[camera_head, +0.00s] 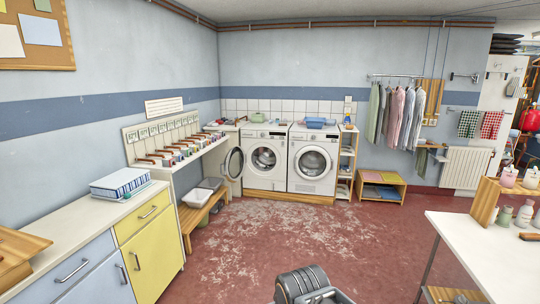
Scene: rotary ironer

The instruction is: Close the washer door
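Two white front-loading machines stand side by side against the back wall. The left washer (265,182) has a round dark-rimmed door (234,163) standing open, swung out to its left. The washer's drum opening (264,158) shows beside it. The right machine (313,183) has its round door (313,162) shut. Which of the two the task means is not marked, but only the left one shows an open door. A dark grey part of my arm shows at the bottom edge, far from the machines. My gripper's fingers do not show.
The red floor (285,235) with pale worn patches is clear up to the machines. A low wooden bench (190,215) and a counter with drawers (148,235) line the left. A white table (475,250) stands at right. A small wooden shelf (382,186) stands at the back.

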